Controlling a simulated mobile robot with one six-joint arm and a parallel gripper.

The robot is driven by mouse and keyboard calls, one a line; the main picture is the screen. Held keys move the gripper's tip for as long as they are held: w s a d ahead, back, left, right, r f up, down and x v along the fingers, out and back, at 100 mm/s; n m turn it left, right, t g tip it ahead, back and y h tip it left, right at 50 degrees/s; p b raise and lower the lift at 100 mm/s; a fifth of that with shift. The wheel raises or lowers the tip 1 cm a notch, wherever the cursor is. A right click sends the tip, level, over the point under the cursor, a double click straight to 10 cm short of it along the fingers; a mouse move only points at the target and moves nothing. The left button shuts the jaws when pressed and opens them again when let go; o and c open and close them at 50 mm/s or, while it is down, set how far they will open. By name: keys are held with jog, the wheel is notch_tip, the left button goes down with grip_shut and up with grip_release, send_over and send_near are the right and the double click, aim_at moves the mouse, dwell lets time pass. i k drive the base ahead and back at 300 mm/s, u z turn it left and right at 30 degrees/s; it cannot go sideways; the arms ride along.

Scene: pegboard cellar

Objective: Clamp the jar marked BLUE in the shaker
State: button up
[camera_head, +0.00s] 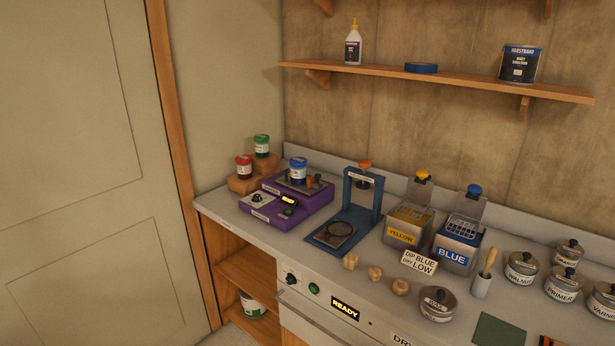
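The purple shaker (306,209) stands at the left end of the counter, with a small lit display and a green button on its front. A jar with a blue lid (298,171) stands upright on the shaker's top plate. Its label is too small to read. A small orange part and dark knobs (318,179) sit just right of this jar; I cannot tell whether they press on it. A red-lidded jar (243,168) and a green-lidded jar (262,147) stand on a wooden stepped block to the left. My gripper is not in view.
A blue press frame (361,199) stands right of the shaker. Beyond it are the YELLOW bin (404,232), the BLUE bin (453,254) and several lidded tins. Wooden pieces (374,273) lie near the front edge. A shelf (433,82) hangs above.

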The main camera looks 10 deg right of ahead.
aim_at(313, 182)
jog(key=i, duration=0.4)
jog(key=u, duration=0.2)
jog(key=k, duration=0.95)
jog(key=u, duration=0.5)
jog(key=k, duration=0.45)
jog(key=z, duration=0.15)
jog(key=i, duration=1.65)
jog(key=u, duration=0.4)
